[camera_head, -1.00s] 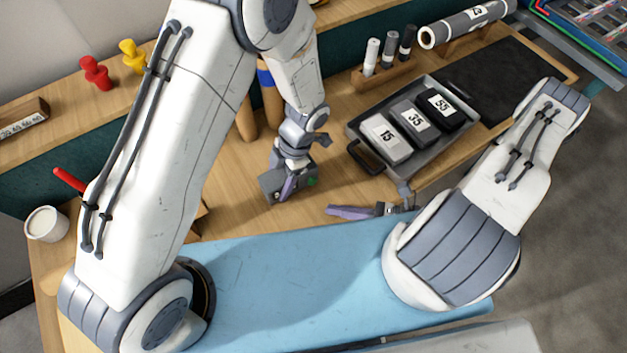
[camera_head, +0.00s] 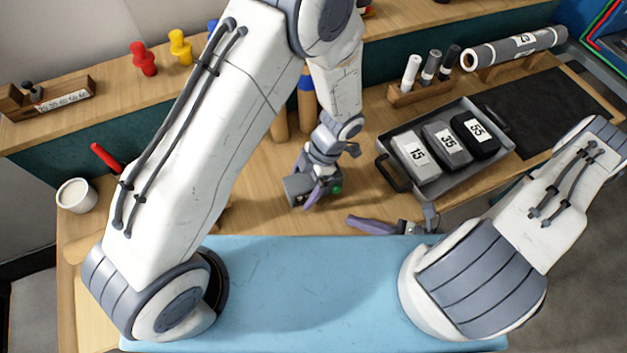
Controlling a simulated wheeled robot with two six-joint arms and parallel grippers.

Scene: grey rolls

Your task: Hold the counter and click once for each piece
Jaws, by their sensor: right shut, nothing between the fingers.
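A dark grey box-like counter (camera_head: 296,190) with a green spot on its right side shows in the head view, just above or on the wooden table. My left gripper (camera_head: 317,193) comes down on it from above and is shut on it, with a purple finger across its front. My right gripper (camera_head: 366,225) is shut and empty, to the right of the counter and apart from it, near the blue mat's far edge. Three blocks lie in a grey tray (camera_head: 397,180): a light grey one marked 15 (camera_head: 416,170), a grey one marked 35 (camera_head: 459,158) and a black one marked 55 (camera_head: 488,146).
A marker rack (camera_head: 405,98), a grey roll marked 25 (camera_head: 500,50) and a black mat (camera_head: 545,110) lie behind and right of the tray. Red (camera_head: 143,60) and yellow (camera_head: 180,48) pegs stand on a back shelf. A white cup (camera_head: 75,195) is far left. The blue mat (camera_head: 310,290) is clear.

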